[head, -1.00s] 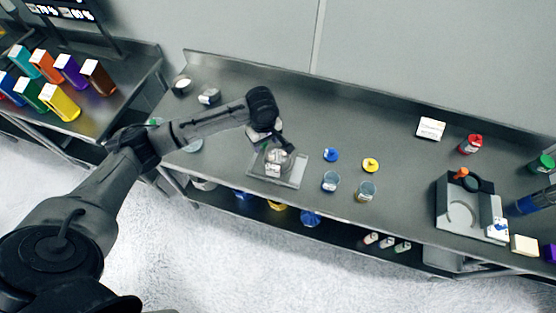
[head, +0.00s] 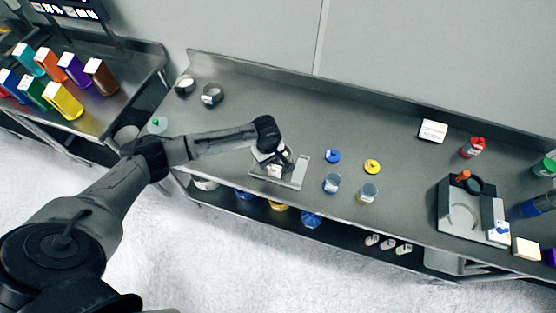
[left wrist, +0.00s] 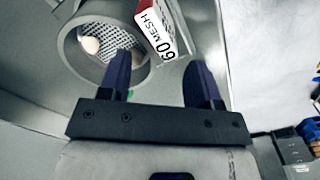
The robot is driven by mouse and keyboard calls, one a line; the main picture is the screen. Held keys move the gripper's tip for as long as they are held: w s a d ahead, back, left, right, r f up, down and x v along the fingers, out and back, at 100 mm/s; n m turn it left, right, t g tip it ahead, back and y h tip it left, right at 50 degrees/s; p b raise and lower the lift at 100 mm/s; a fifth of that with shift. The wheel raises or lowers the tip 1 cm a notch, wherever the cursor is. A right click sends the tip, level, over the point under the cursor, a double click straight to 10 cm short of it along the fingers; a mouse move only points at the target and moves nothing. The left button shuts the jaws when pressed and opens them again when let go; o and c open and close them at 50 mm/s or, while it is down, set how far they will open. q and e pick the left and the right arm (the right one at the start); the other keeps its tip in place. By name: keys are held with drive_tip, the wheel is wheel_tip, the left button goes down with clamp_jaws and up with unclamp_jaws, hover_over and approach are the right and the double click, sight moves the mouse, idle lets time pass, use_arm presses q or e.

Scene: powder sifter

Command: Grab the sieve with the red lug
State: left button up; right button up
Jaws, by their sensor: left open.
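A grey ring-shaped sieve (left wrist: 72,58) with a perforated mesh floor shows at the upper left of the left wrist view. A red part, seemingly its lug (left wrist: 143,12), shows at the top edge beside a white "60 MESH" label (left wrist: 164,42). A pale round lump lies on the mesh. My left gripper (left wrist: 158,62) is open, with the label between and beyond its fingertips; contact cannot be told. In the head view, my left gripper (head: 279,160) is low over a grey tray (head: 296,178) and hides most of what stands there. My right gripper is not in view.
Blue (head: 332,156) and yellow lids (head: 372,167) and two clear jars (head: 368,193) stand right of the tray. A grey machine (head: 455,212) stands further right. The bench behind the tray is clear.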

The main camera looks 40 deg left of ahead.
use_arm(q)
drive_tip(key=shift+f, duration=1.4)
drive_tip(key=shift+c, duration=0.4)
drive_tip(key=c, duration=1)
drive_tip(key=shift+r, duration=0.1)
